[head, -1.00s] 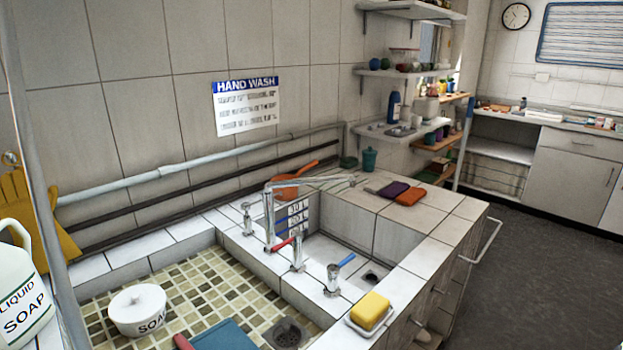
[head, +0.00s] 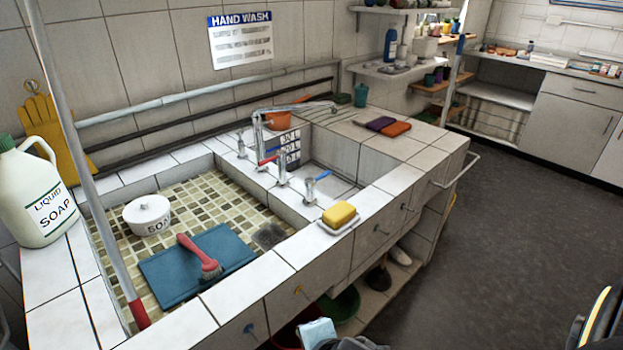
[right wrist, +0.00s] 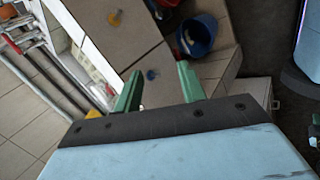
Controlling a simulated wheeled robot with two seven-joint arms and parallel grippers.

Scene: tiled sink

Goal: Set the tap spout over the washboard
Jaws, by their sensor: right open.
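The chrome tap spout (head: 295,108) stands on the tiled divider between the two basins. Its arm reaches right, over the deeper right basin. Red (head: 268,160) and blue (head: 322,176) tap levers sit below it. A flat blue board (head: 165,280) lies in the mosaic-floored left basin, with a red-handled brush (head: 198,255) on it. I cannot tell whether this board is the washboard. My right gripper (right wrist: 158,90) is open and empty in the right wrist view, with green fingers apart in front of the cabinet fronts. My left gripper is not in view.
A yellow sponge (head: 340,213) sits on the front rim. A white soap pot (head: 147,214) stands in the left basin and a liquid soap jug (head: 37,195) on the left ledge. A pale pole (head: 90,180) crosses the left side. Floor at the right (head: 480,260) is clear.

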